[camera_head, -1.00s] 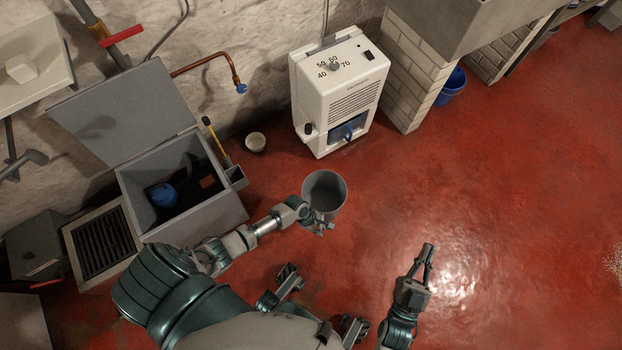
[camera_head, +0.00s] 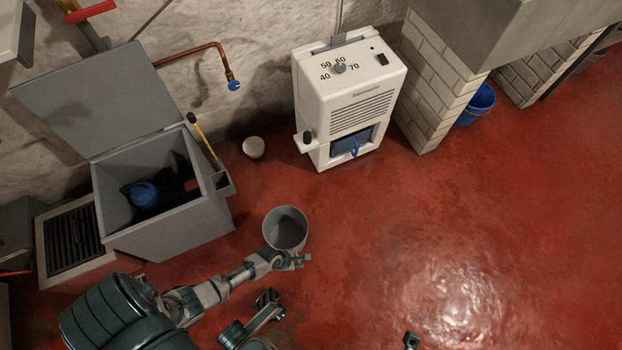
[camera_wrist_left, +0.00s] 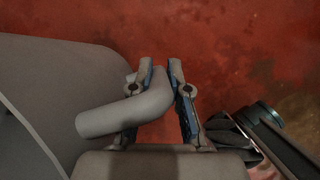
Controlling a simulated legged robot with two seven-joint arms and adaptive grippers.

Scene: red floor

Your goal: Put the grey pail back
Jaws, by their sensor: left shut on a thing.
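The grey pail (camera_head: 286,228) is upright, with its open mouth facing up, and looks empty. It is in front of the white machine and right of the open grey chest. My left gripper (camera_head: 301,261) is at the pail's near side, shut on its handle. In the left wrist view, the bent grey handle (camera_wrist_left: 128,108) passes between the fingers of the left gripper (camera_wrist_left: 163,75), and the pail's wall (camera_wrist_left: 50,85) fills the left. Only a tip of my right gripper (camera_head: 411,340) shows at the bottom edge; its jaws are cut off.
The open grey chest (camera_head: 180,232) holds a blue thing (camera_head: 144,194) and has a yellow-handled tool (camera_head: 204,138) at its corner. A floor grate (camera_head: 70,240) lies left of it. The white machine (camera_head: 350,100) and a small bowl (camera_head: 254,147) stand by the wall. A blue bucket (camera_head: 478,104) sits beyond a brick pillar. Red floor at right is clear.

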